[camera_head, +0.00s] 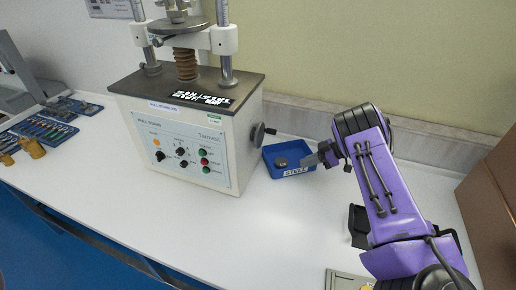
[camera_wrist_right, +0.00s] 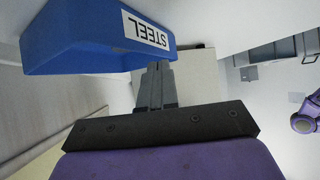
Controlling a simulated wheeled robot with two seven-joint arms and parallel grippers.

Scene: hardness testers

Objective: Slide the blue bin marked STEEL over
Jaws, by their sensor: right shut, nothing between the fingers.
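The blue bin (camera_head: 272,165) marked STEEL sits on the white bench just right of the hardness tester, with a grey round piece (camera_head: 281,162) inside it. In the right wrist view the bin (camera_wrist_right: 80,40) appears upside down at the upper left, its STEEL label facing me. My right gripper (camera_head: 312,160) is shut and empty, its fingertips at the right side of the bin. In the wrist view the closed fingers (camera_wrist_right: 156,72) lie close to the bin's wall; I cannot tell whether they touch it. My left gripper is not in view.
The tester (camera_head: 190,130) stands directly left of the bin, its side knob (camera_head: 262,133) near it. The wall is behind. A blue tool set (camera_head: 50,120) lies at far left. A black object (camera_head: 358,226) is beside my right arm. The bench front is clear.

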